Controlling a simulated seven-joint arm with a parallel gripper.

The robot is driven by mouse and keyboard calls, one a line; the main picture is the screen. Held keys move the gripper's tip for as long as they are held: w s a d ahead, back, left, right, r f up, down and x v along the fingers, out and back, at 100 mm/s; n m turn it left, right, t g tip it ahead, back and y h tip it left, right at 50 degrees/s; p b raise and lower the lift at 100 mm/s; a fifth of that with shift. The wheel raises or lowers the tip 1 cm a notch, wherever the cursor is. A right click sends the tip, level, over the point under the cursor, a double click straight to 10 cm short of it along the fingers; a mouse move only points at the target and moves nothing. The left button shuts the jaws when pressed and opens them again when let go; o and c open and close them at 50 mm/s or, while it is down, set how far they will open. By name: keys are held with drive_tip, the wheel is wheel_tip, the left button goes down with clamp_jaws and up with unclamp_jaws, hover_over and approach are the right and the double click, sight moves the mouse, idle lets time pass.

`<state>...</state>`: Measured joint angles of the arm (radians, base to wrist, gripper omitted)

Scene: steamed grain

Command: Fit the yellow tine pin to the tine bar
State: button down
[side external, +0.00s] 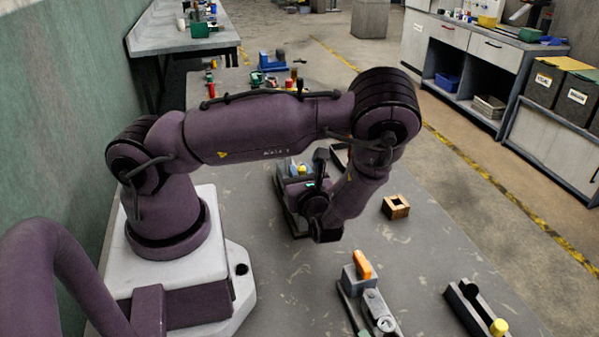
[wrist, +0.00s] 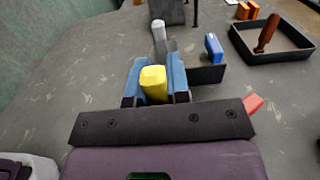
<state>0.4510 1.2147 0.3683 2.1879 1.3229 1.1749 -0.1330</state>
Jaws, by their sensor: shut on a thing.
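My gripper (wrist: 157,62) has two blue fingers, shut on the yellow tine pin (wrist: 153,84). The pin's blocky yellow end shows between the fingers in the wrist view; its far end is hidden. In the side external view a small yellow spot (side external: 302,169) shows beside my wrist, and the fingers are mostly hidden by my arm. A grey upright piece (wrist: 159,36) stands just beyond the fingertips. I cannot tell for sure which piece is the tine bar.
A black tray (wrist: 286,56) with a brown-handled item lies at the right in the wrist view, near a small blue piece (wrist: 213,48). A wooden square block (side external: 396,207), an orange-topped fixture (side external: 362,266) and a dark bar (side external: 468,308) with a yellow knob stand on the table.

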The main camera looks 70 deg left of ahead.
drive_tip(key=shift+f, duration=0.35)
drive_tip(key=shift+r, duration=0.3)
idle(3.0)
drive_tip(key=c, duration=1)
unclamp_jaws()
drive_tip(key=shift+d, duration=0.1)
drive_tip(key=d, duration=0.6)
drive_tip(key=shift+d, duration=0.7)
